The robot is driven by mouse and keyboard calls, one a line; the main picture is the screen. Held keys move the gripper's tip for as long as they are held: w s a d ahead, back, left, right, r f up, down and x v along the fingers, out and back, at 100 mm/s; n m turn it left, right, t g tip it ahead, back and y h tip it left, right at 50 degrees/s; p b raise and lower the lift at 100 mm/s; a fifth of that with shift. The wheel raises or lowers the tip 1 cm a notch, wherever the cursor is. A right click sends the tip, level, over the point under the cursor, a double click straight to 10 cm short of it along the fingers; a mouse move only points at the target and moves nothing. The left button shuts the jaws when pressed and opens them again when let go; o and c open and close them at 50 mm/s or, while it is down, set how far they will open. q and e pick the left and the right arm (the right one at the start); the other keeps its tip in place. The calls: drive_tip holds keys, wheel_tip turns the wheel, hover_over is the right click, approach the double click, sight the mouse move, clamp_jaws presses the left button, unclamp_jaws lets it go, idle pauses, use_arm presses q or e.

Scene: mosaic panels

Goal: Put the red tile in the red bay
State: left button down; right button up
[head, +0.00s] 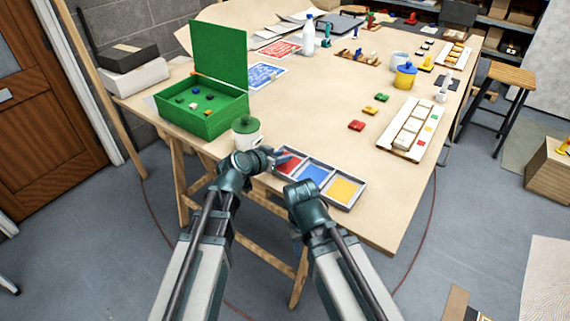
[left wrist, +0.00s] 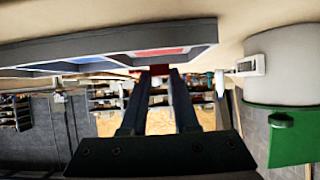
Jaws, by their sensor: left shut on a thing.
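The grey tray (head: 334,203) lies at the table's near edge with red, blue and yellow bays. The red bay (head: 291,166) is its left one; it also shows in the left wrist view (left wrist: 160,51). My left gripper (head: 281,157) is at the red bay, partly covering it. In the upside-down left wrist view, its fingers (left wrist: 160,74) are shut on a small red tile (left wrist: 160,69), close to the tray's outer wall. The tile is hidden in the head view. My right gripper (head: 299,190) is beside the tray's near side; its fingers cannot be made out.
A white jar with a green lid (head: 246,133) stands just left of the tray. An open green box (head: 205,118) is behind it. Table between is clear.

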use_arm(q)
wheel_tip(320, 180, down, 2)
drive_tip(key=shift+f+b, duration=0.15)
drive_tip(key=shift+b, duration=0.5)
use_arm(e)
drive_tip(key=shift+d+f, duration=0.2)
drive_tip(key=shift+f, duration=0.3)
drive_tip(key=shift+d+f, duration=0.2)
drive_tip(key=shift+f, duration=0.25)
use_arm(q)
drive_tip(key=c, duration=0.7)
unclamp_jaws()
use_arm(e)
drive_tip(key=shift+f, duration=0.15)
